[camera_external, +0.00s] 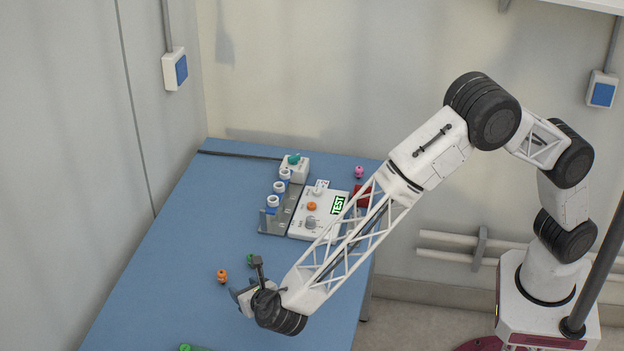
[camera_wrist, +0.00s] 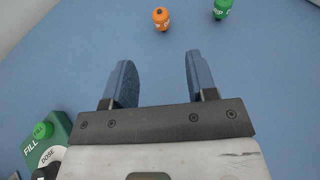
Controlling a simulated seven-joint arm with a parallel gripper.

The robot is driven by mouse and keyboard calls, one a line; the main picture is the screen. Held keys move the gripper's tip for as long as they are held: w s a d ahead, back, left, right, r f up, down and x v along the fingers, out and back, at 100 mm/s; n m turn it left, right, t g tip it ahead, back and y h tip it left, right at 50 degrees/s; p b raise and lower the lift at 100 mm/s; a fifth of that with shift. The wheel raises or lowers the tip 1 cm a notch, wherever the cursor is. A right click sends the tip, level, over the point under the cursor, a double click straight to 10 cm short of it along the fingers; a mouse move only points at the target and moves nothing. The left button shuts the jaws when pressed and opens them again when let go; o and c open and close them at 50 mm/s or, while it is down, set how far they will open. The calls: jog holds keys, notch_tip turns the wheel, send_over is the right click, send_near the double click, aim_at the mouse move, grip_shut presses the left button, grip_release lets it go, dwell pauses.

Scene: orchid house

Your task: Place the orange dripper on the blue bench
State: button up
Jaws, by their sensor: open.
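A small orange dripper (camera_external: 222,276) stands upright on the blue bench (camera_external: 170,255). It also shows near the top edge of the wrist view (camera_wrist: 161,19), on bare blue surface. My gripper (camera_external: 240,292) is low over the bench, just right of and nearer than the dripper in the external view. In the wrist view my gripper (camera_wrist: 158,72) has its two blue fingers wide apart with nothing between them. The orange dripper lies beyond the fingertips, apart from them.
A green dripper (camera_wrist: 222,9) stands right of the orange one. A green box marked FILL and DOSE (camera_wrist: 45,140) is at lower left of the wrist view. A white device with a TEST display (camera_external: 320,213) and a grey rack (camera_external: 275,222) stand farther back. The bench's left part is clear.

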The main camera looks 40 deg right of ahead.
dwell(0.8)
jog(key=s+d+r+m+g+y, duration=0.1)
jog(key=s+d+r+m+g, duration=0.1)
jog(key=s+d+r+m, duration=0.6)
jog(key=s+d+r+m+g, duration=0.1)
jog(key=s+d+r+g, duration=0.35)
jog(key=d, duration=0.75)
jog(key=s+d+r+m+g+y, duration=0.1)
jog(key=s+d+r+m, duration=0.4)
jog(key=s+d+r, duration=0.4)
jog(key=s+d+m+y, duration=0.2)
jog(key=s+d+m, duration=0.1)
jog(key=s, duration=0.8)
jog(key=s+d+m+y, duration=0.2)
jog(key=s+d+m, duration=0.2)
jog(key=s, duration=0.7)
jog(key=s+d+m+y, duration=0.2)
jog(key=s+m, duration=0.5)
jog(key=s, duration=0.4)
jog(key=shift+d+r+y, duration=0.4)
jog(key=shift+d+r, duration=0.05)
jog(key=shift+d, duration=0.45)
jog(key=shift+s, duration=0.1)
